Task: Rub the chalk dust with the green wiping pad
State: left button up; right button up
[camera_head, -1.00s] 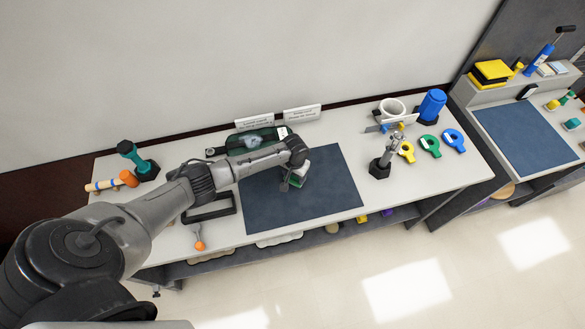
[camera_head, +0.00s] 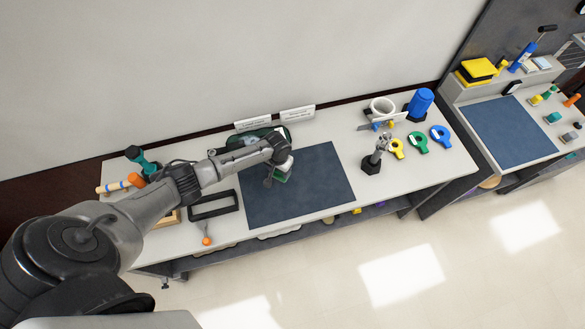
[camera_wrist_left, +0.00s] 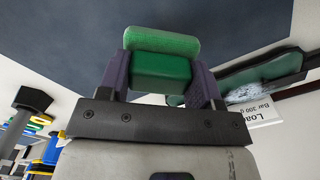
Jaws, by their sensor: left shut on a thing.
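My left gripper (camera_head: 276,176) is shut on the green wiping pad (camera_head: 284,175), above the far left part of the dark blue mat (camera_head: 310,190). In the left wrist view the pad (camera_wrist_left: 163,45) sits between the two purple fingers of the gripper (camera_wrist_left: 163,72), its lighter green face outward. The white chalk dust (camera_wrist_left: 248,91) is a smear on a dark green board (camera_wrist_left: 285,66). The pad is apart from it. In the head view my arm partly covers the board (camera_head: 236,141), which lies behind the mat. My right gripper is not in view.
Two white signs (camera_head: 253,123) stand behind the board. A black frame (camera_head: 213,206) lies left of the mat. A metal tool in a black stand (camera_head: 373,160), several coloured rings (camera_head: 418,142) and a blue cylinder (camera_head: 420,103) stand right. Most of the mat is clear.

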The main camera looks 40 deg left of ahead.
pick_arm(q)
jog(key=shift+r+p, duration=1.1)
jog(key=shift+r, duration=0.25)
